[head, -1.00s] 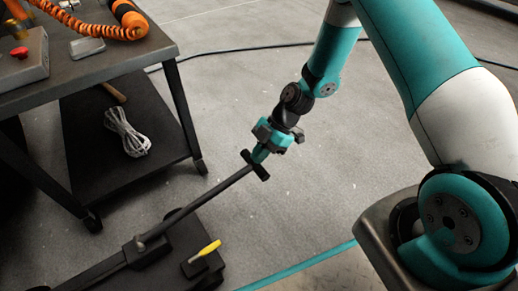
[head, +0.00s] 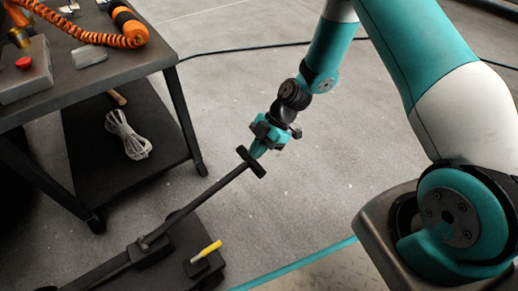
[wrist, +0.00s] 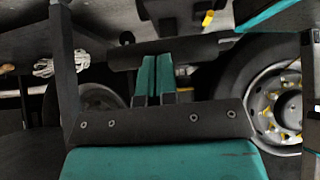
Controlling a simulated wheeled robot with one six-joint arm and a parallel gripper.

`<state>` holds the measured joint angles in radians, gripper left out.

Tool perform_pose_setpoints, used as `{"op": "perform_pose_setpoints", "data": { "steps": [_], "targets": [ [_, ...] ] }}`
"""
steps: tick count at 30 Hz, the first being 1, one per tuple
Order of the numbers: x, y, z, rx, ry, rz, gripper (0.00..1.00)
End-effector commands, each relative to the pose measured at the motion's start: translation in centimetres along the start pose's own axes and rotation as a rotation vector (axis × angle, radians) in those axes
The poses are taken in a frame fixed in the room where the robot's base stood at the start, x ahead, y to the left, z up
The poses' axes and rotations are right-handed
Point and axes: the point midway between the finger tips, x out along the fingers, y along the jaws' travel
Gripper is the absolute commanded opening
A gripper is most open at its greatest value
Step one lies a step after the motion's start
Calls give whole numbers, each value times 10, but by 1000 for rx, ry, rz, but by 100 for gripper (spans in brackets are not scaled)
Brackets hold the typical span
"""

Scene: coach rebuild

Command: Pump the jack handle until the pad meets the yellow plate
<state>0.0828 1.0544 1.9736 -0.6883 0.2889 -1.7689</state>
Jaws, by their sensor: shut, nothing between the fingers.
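The jack handle (head: 215,190) is a long black bar rising from the dark jack body (head: 180,240) at lower left to a crossbar (head: 251,162) at its upper end. My gripper (head: 256,152) is at this crossbar with its fingers shut and nothing between them. In the wrist view the shut teal fingers (wrist: 154,78) reach up to a dark horizontal bar (wrist: 190,50), which looks like the crossbar; whether they touch it I cannot tell. A small yellow-ended lever (head: 208,250) stands on the jack body. I cannot make out the pad or the yellow plate.
A dark workbench (head: 100,75) with an orange coiled hose (head: 90,35) stands at left, a white cable bundle (head: 127,135) on its lower shelf. A wheel (wrist: 268,100) shows at right in the wrist view. The grey floor around my gripper is clear.

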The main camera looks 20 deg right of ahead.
Motion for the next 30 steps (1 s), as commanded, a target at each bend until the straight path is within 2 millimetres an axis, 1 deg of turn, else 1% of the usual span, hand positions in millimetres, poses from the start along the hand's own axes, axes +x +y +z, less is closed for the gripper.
{"op": "perform_pose_setpoints", "data": {
  "steps": [1,3,6,9,12,15,18,30],
  "targets": [
    [-20,2,-9,0,0,5,0],
    [-38,2,-6,3,1,6,0],
    [-61,2,-5,1,1,6,0],
    [-80,2,-4,0,1,5,0],
    [-94,3,-2,-2,2,4,0],
    [-102,3,-1,-3,2,3,0],
    [-106,2,0,-3,2,2,0],
    [-106,2,0,-3,3,2,0]
  ]
}}
